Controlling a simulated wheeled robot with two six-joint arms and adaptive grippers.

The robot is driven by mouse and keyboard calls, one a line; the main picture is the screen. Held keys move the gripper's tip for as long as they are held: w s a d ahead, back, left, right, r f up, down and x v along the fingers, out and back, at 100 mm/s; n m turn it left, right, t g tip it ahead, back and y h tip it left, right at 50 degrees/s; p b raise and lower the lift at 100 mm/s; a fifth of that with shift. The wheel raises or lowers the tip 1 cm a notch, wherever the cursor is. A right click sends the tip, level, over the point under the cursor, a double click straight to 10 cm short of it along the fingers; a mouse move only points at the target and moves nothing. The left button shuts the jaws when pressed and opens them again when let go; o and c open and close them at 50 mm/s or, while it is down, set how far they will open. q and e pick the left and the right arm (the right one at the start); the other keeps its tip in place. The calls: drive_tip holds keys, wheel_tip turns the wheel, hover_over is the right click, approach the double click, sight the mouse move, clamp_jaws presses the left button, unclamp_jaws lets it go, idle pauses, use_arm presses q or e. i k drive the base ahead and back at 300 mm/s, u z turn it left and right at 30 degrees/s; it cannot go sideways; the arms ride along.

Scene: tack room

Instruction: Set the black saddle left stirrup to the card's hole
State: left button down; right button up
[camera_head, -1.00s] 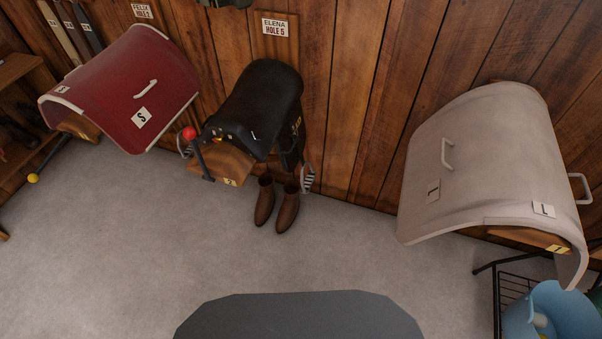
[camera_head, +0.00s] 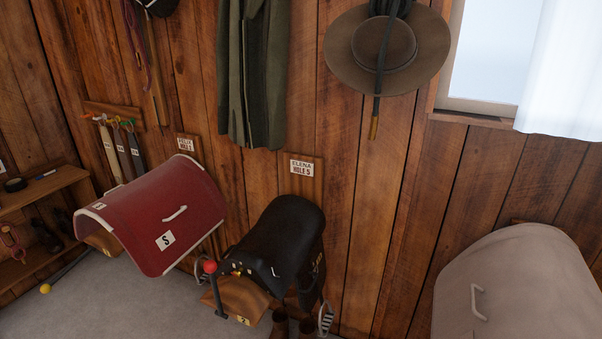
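The black saddle (camera_head: 282,238) sits on a wooden rack (camera_head: 238,298) marked 2 against the plank wall. A card (camera_head: 301,167) reading ELENA HOLE 5 is fixed to the wall above it. One metal stirrup (camera_head: 325,318) hangs at the saddle's right side, low in the view. Another metal loop (camera_head: 202,268), likely the other stirrup, shows at its left side, partly behind the rack's red-knobbed lever. The strap holes are too small to read. Neither of my grippers is in view.
A red saddle cover (camera_head: 160,217) marked S is on the left, under another card (camera_head: 185,144). A pale cover (camera_head: 515,290) stands at right. A lever with a red knob (camera_head: 210,267) rises before the black saddle. Brown boots (camera_head: 280,325) stand below. A shelf (camera_head: 45,187) is far left.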

sight(325, 325)
drive_tip(key=k, duration=0.3)
drive_tip(key=u, duration=0.75)
drive_tip(key=i, duration=1.1)
drive_tip(key=z, duration=0.65)
drive_tip(key=i, duration=0.5)
drive_tip(key=z, duration=0.35)
